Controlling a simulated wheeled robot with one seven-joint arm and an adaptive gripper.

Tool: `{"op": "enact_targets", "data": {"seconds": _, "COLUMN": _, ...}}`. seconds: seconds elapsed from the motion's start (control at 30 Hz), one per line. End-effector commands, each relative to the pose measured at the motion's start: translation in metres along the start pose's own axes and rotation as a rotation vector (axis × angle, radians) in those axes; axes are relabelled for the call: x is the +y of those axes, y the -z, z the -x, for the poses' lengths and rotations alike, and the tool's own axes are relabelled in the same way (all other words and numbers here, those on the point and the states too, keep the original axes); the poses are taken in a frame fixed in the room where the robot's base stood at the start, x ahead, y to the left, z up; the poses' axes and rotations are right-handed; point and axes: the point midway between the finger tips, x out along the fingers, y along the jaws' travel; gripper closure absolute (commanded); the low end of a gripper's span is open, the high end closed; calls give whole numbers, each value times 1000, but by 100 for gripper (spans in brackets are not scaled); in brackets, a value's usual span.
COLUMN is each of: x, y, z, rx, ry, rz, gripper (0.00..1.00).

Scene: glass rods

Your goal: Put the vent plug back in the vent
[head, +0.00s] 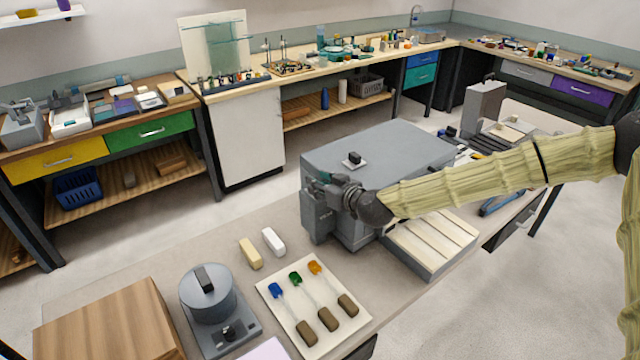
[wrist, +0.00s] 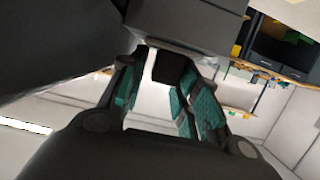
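A small black knob on a pale square base (head: 353,159), which looks like the vent plug, sits on top of the grey box (head: 400,145). I cannot make out a vent opening. My gripper (head: 322,186) is at the box's left front side, below its top edge, and hides part of that side. In the wrist view my gripper (wrist: 164,95) has its teal-padded fingers apart. A dark block (wrist: 173,66) shows between and beyond the fingers, close under a grey surface (wrist: 190,20). I cannot tell what that block belongs to, and no grip on it shows.
A slatted tray (head: 432,245) adjoins the box. A white board with three coloured-tip tools (head: 300,305), a round grey device (head: 208,293), a wooden box (head: 110,320) and two small blocks (head: 262,248) stand on the near table. Bare table lies left of the grey box.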

Motion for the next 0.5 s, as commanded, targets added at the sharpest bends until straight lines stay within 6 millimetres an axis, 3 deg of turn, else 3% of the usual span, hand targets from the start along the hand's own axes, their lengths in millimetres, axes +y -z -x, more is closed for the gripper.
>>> {"op": "enact_targets", "data": {"seconds": 0.27, "x": 0, "y": 6, "z": 2, "rx": 0, "ry": 0, "rz": -1, "gripper": 68}}
{"op": "enact_targets", "data": {"seconds": 0.5, "x": 1, "y": 3, "z": 26, "rx": 2, "ry": -1, "rz": 1, "gripper": 68}}
